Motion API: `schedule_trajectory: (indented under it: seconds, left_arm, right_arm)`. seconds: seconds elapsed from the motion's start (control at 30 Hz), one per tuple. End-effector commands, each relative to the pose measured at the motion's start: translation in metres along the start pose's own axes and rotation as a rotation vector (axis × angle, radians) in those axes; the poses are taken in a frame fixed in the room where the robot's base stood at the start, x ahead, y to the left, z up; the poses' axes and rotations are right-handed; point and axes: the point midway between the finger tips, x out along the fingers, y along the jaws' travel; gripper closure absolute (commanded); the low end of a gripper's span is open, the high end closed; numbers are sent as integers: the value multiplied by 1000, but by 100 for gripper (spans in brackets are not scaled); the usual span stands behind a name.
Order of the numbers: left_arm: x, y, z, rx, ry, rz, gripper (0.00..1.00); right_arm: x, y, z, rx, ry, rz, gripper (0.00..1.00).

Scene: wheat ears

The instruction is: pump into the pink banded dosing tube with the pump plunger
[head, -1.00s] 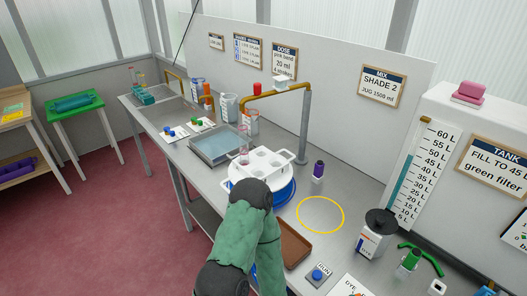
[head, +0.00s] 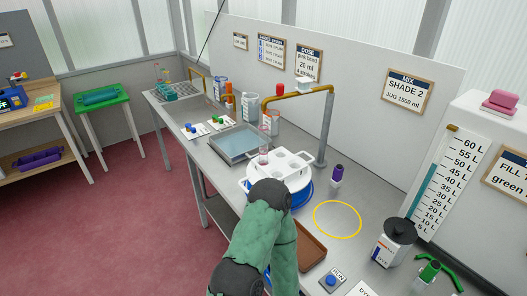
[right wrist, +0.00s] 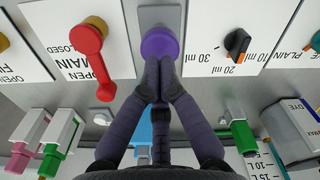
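In the head view a clear tube with a pinkish tint (head: 263,157) stands upright at the left of a white round rack (head: 292,181); its band is too small to make out. In the right wrist view a round purple knob (right wrist: 160,44), apparently the pump plunger, sits on a grey mount. My right gripper (right wrist: 160,68) has its dark fingers together at the knob's near edge, overlapping it in the picture. I cannot tell whether they press on it.
A red lever (right wrist: 94,48) marked open and closed is left of the knob. An orange and black dial (right wrist: 237,43) by ml marks is right. The yellow ring (head: 337,219) is empty.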

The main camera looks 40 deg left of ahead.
Motion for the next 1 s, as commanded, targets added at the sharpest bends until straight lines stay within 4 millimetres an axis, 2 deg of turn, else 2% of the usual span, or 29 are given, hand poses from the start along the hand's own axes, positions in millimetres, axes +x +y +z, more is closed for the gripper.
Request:
schedule_trajectory:
  seconds: [1.0]
  left_arm:
    - [20,-7,-1,0,0,0,60]
  right_arm:
    - [28,0,0,0,0,0,100]
